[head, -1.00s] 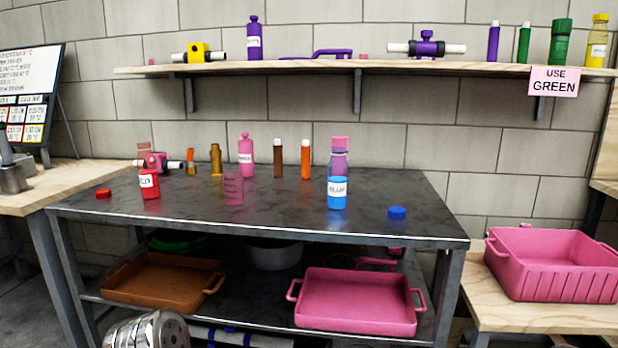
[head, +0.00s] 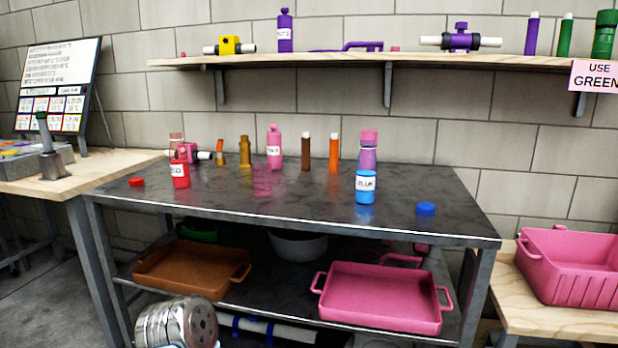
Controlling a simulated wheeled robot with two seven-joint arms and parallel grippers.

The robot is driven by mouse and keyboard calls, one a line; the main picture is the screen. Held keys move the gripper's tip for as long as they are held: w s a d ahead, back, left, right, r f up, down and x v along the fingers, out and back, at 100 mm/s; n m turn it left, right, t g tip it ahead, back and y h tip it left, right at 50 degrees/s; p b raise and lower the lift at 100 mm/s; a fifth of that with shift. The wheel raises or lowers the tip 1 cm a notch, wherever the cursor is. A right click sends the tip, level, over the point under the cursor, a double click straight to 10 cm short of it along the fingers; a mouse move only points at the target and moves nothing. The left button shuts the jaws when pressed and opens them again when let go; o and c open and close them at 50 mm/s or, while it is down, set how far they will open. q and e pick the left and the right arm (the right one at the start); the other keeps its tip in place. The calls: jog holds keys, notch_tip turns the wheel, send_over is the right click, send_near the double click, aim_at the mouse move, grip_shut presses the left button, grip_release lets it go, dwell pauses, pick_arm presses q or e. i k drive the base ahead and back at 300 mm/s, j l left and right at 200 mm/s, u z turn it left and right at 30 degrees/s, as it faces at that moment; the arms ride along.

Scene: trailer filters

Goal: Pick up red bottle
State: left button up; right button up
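The red bottle (head: 180,174) stands upright near the left end of the dark metal table (head: 300,215). It has a white label and its top is open or hard to make out. A red cap (head: 136,182) lies on the table to its left. A pink valve piece with a white pipe (head: 203,156) sits just behind the bottle.
A blue bottle (head: 365,188), a blue cap (head: 425,208), a pink bottle (head: 274,148) and several tubes stand on the table. A brown tray (head: 190,268) and a pink tray (head: 380,296) are on the lower shelf.

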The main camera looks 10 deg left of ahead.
aim_at(178, 152)
jog(key=u, duration=1.25)
jog(key=z, duration=0.6)
jog(key=i+j+z, duration=0.1)
jog(key=j+z, duration=0.85)
